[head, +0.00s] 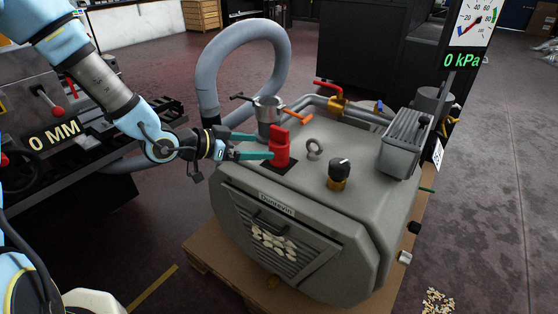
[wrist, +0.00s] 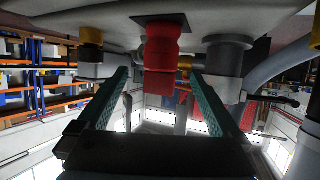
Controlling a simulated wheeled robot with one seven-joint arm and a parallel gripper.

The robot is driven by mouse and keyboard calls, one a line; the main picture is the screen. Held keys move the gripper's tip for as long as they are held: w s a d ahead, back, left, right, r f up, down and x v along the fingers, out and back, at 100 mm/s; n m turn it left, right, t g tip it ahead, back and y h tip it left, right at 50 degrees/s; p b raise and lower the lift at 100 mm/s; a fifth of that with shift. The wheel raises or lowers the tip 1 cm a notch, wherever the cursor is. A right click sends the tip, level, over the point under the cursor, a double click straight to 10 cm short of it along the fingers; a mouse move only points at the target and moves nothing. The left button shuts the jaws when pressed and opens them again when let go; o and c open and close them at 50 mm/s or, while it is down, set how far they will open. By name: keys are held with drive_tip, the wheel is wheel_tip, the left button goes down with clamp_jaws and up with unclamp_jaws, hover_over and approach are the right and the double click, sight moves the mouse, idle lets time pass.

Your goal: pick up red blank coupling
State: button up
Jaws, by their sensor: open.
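The red blank coupling (head: 280,147) stands upright on a black square patch on top of the grey vacuum unit (head: 300,205). In the wrist view the red coupling (wrist: 161,52) hangs from the top of the picture, between the lines of my two fingers. My gripper (head: 258,146) is open and comes in level from the left, its teal fingers reaching towards the coupling. It also shows in the wrist view (wrist: 163,85) with a wide gap between the fingers. The fingertips are close to the coupling; I cannot tell if they touch it.
A metal port with side handles (head: 268,108) and a thick grey hose (head: 207,85) stand just behind the coupling. A ring (head: 315,147), a black-and-brass knob (head: 338,174), a red-handled valve (head: 337,100) and a grey box (head: 404,145) are to the right.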

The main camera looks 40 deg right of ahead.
sight(270, 146)
drive_tip(key=x, duration=0.5)
drive_tip(key=shift+d, duration=0.15)
drive_tip(key=shift+r+x, duration=0.2)
drive_tip(key=shift+x, duration=1.1)
drive_tip(key=shift+r+x, duration=0.25)
drive_tip(key=shift+x, duration=1.05)
drive_tip(key=shift+w+d, duration=0.1)
drive_tip(key=shift+d, duration=0.1)
drive_tip(key=shift+c, duration=0.4)
clamp_jaws()
